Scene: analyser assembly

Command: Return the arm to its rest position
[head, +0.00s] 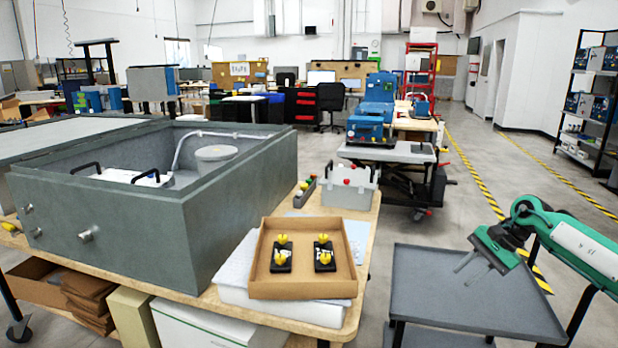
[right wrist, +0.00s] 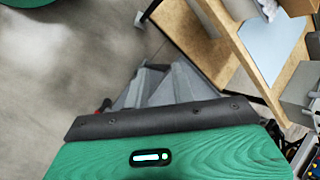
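My right arm comes in from the right in the head view, green and white. Its gripper (head: 461,277) hangs above the grey tray top of a cart (head: 430,262), with nothing between its fingers. The two thin fingers stand apart, so it is open. In the right wrist view the green gripper body fills the bottom, and the grey fingers are partly hidden behind its dark edge. My left arm and gripper are not in view.
A wooden table (head: 352,325) holds a large grey analyser housing (head: 130,235), a cardboard tray (head: 305,289) with two black parts with yellow knobs, and a white box (head: 348,190). The grey cart is empty. Open floor lies behind it, with a yellow-black floor line (head: 480,187).

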